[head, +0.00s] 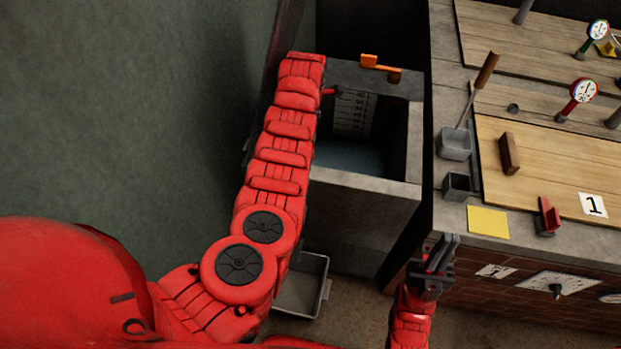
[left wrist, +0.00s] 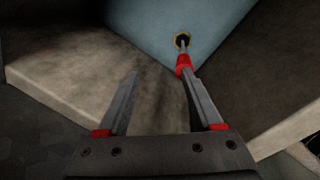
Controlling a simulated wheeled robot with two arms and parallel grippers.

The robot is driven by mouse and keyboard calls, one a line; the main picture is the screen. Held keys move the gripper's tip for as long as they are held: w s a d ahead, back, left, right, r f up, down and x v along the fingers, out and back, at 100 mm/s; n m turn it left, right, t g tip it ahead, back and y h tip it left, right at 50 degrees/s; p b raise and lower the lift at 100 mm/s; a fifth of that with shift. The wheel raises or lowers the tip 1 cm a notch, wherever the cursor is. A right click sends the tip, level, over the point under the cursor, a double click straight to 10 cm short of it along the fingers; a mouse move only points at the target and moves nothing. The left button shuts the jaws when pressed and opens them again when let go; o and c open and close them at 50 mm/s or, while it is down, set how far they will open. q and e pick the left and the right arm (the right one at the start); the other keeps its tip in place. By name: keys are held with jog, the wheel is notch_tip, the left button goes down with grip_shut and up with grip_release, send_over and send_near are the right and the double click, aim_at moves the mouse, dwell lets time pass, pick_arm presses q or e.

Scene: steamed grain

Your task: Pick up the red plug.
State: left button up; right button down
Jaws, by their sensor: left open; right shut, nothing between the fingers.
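My left gripper (left wrist: 158,73) is open. The plug is at the tip of its right finger, and I cannot tell whether they touch. In the head view my left arm reaches up to the stone basin (head: 366,199), and the left gripper and plug cannot be made out there. My right gripper (head: 447,241) is shut and empty by the front left corner of the counter.
Pale blue water or floor (head: 350,157) shows inside the basin, under a marked scale (head: 354,112). An orange handle (head: 380,68) sits on its back rim. A grey tray (head: 301,287) lies on the floor. The counter holds a yellow square (head: 488,222), a wooden block (head: 509,154) and gauges (head: 583,90).

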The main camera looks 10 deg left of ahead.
pick_arm(q)
jog(key=shift+s+d+r+n+g+h+b, duration=0.15)
jog(key=shift+s+d+n+g, duration=0.2)
jog(key=shift+s, duration=0.25)
jog(key=shift+s+d+r+n+g+h+b, duration=0.15)
jog(key=shift+s+d+n+g, duration=0.15)
jog(key=shift+s+g, duration=0.25)
jog(key=shift+s, duration=0.3)
jog(key=shift+f, duration=0.4)
notch_tip(320, 180, down, 6)
jog(key=shift+f+b, duration=0.15)
jog(key=shift+b, duration=0.25)
jog(key=f+b, duration=0.1)
jog(key=f, duration=0.2)
jog(key=f+b, duration=0.1)
jog(key=shift+w+f+b, duration=0.25)
jog(key=shift+f+b, duration=0.05)
jog(key=shift+f, duration=0.05)
jog(key=shift+c, duration=0.4)
grip_shut()
